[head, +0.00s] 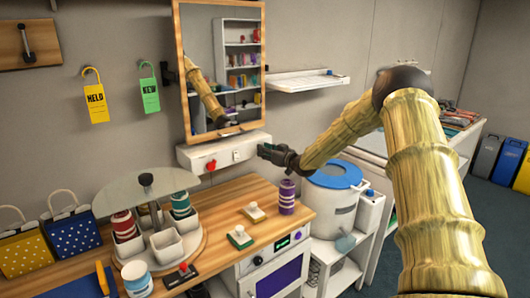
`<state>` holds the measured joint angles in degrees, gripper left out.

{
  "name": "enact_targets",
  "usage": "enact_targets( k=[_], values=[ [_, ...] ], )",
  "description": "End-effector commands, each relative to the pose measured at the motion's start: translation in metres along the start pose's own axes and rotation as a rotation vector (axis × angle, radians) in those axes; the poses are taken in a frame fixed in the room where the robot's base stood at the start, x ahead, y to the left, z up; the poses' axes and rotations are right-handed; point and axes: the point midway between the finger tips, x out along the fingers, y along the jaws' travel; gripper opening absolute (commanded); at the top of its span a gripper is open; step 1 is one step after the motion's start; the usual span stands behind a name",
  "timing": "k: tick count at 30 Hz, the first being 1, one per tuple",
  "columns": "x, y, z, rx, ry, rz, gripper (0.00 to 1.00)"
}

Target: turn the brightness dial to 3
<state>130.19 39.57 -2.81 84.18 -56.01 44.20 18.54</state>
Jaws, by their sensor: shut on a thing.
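A white control panel (225,148) runs under the wood-framed mirror on the wall. It carries a red knob (211,164) at its left and a small light switch plate (237,155) near its middle. My gripper (263,149) comes in from the right and its fingers are at the panel's right end. It is shut on what appears to be the brightness dial, which the fingers hide. The dial's marks and setting cannot be read from here.
The mirror (225,70) is directly above the panel. Below are a wooden counter (215,195), a carousel (190,235) with cups, a purple-striped cup stack (287,197), and a blue-lidded bin (335,175). A white wall shelf (305,82) sits above my forearm.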

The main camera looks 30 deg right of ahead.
Motion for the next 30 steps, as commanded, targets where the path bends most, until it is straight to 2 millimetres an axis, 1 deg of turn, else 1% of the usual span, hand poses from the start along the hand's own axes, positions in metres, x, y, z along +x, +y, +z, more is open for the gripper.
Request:
enact_targets(
  k=[1, 4, 5, 13, 17, 22, 30],
  values=[
    [-0.002, 0.002, 0.005, 0.001, -0.007, 0.002, 0.28],
    [-0.001, 0.001, 0.004, 0.0, -0.006, 0.002, 0.46],
    [-0.001, 0.001, 0.004, 0.0, -0.005, 0.001, 0.47],
    [0.0, -0.001, 0.002, 0.0, -0.003, -0.001, 0.47],
    [-0.004, -0.001, 0.002, 0.0, -0.003, -0.001, 0.47],
    [-0.021, -0.001, 0.001, 0.0, -0.002, -0.001, 0.47],
    [-0.062, 0.0, 0.001, 0.001, -0.002, 0.0, 0.47]
  ],
)
